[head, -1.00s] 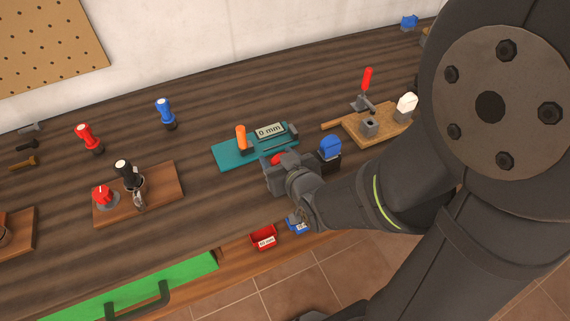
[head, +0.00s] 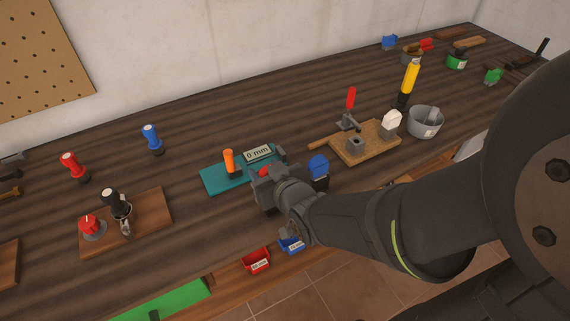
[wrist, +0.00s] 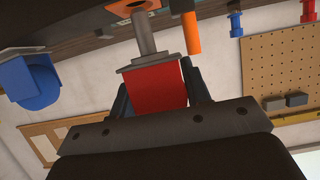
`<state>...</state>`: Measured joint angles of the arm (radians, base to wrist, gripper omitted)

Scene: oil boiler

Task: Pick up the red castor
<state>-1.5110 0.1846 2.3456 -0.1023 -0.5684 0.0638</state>
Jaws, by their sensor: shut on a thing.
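The red castor (wrist: 157,90) is a red block with a grey plate and grey stem in the wrist view. It sits between the two dark fingers of my gripper (wrist: 157,97), which are shut on it. In the head view only a small red part of the castor (head: 264,171) shows; my gripper (head: 268,187) hides the rest. The gripper is at the front edge of the teal board (head: 215,181) with the 0 mm display (head: 258,153). Whether the castor touches anything below is hidden.
A blue castor (head: 318,166) stands close right of my gripper; it also shows in the wrist view (wrist: 32,82). An orange handle (head: 229,161) stands on the teal board. A wooden board (head: 372,150) with a red-handled clamp (head: 350,99) is further right. Red (head: 256,261) and blue bins (head: 291,245) are in front.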

